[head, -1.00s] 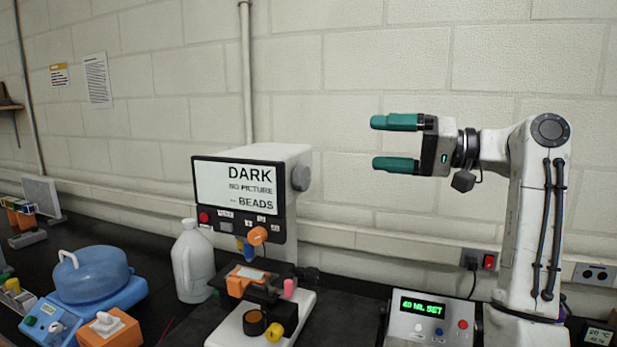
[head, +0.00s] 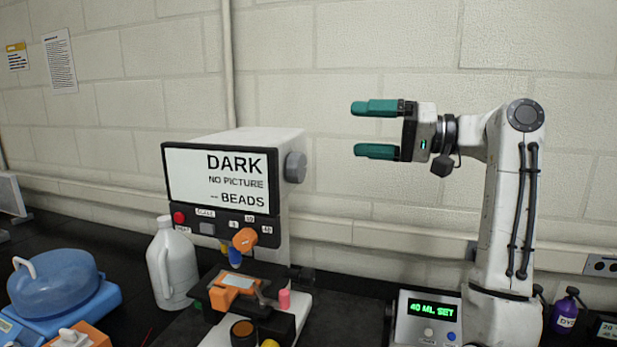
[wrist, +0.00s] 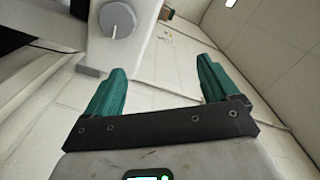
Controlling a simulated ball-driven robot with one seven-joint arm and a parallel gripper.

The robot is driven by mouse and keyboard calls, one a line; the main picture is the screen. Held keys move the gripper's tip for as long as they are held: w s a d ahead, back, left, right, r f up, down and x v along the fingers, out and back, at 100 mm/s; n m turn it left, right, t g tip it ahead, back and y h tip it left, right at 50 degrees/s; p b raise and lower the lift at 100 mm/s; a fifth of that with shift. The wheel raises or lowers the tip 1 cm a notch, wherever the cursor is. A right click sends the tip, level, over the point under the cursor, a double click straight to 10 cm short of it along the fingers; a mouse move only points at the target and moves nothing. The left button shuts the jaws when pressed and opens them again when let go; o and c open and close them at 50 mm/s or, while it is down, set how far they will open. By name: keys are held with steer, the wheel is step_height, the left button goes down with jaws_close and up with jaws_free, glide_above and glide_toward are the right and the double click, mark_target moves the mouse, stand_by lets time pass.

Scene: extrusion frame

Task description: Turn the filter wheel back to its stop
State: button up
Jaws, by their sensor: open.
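The filter wheel appears to be the grey round knob (head: 295,167) on the right side of the white viewer housing (head: 235,143). In the wrist view the knob (wrist: 117,20) is at the top, left of the gap between the fingers, with a pale pointer line on its face. My gripper (head: 356,128) is open and empty, to the right of the knob and higher in the head view. Its green fingers point left, apart from the housing. Both fingers (wrist: 160,68) show in the wrist view with nothing between them. The screen reads "DARK, NO PICTURE, -- BEADS".
Below the screen are an orange knob (head: 245,240) and a stage with an orange holder (head: 232,291). A white jug (head: 172,265) and a blue lidded device (head: 60,285) stand left. A "40 ML SET" box (head: 427,315) stands right. The air around my gripper is clear.

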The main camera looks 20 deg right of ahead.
steer(key=b, duration=0.7)
glide_toward(303, 169)
steer(key=p+x, duration=0.3)
steer(key=x, duration=0.5)
steer(key=shift+w+a, duration=0.1)
steer(key=shift+a, duration=0.2)
steer(key=shift+r, duration=0.1)
steer(key=shift+c, duration=0.5)
steer(key=c, duration=0.9)
steer(key=shift+c, duration=0.2)
